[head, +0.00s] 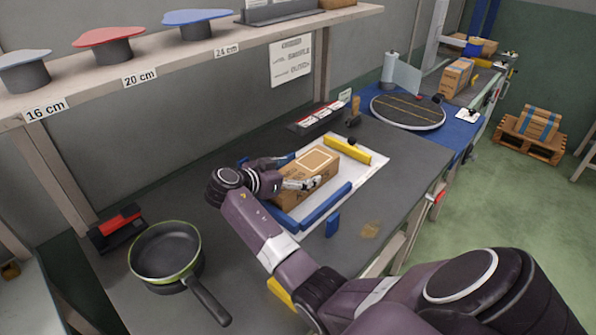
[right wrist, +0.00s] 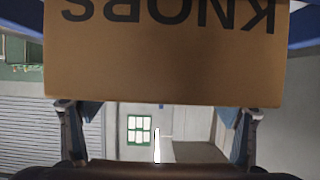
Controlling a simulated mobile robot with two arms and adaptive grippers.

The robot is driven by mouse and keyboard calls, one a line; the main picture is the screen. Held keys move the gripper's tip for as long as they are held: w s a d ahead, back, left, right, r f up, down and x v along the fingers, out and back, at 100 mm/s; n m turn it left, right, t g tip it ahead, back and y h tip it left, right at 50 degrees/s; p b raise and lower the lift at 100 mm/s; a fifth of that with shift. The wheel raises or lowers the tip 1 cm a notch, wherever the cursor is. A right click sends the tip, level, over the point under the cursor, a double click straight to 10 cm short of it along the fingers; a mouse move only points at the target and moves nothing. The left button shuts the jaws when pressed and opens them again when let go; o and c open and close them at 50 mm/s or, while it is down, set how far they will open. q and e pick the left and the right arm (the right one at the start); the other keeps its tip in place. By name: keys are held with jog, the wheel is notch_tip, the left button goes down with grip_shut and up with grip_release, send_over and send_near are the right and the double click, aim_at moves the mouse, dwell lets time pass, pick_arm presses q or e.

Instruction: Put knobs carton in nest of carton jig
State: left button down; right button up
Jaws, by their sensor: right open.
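The knobs carton (head: 308,176) is a brown box on the white board of the carton jig (head: 291,213), between its blue and yellow bars. I cannot tell whether it sits flat in the nest. In the right wrist view the carton (right wrist: 160,65) fills the upper middle, its KNOBS print upside down. My right gripper (head: 283,172) is at the carton's near left end. Its two fingers (right wrist: 160,110) are spread wide and show at the carton's edge, with nothing clearly between them. My left gripper is not in view.
A frying pan (head: 166,252) stands at the bench's front left, near a red and black device (head: 118,228). A shelf (head: 200,52) with lids runs above the bench. A round dark plate (head: 408,110) lies on the blue surface behind.

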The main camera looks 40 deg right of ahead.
jog(key=b+v, duration=0.2)
jog(key=v, duration=0.9)
jog(key=shift+a+r, duration=0.3)
jog(key=shift+a, duration=0.1)
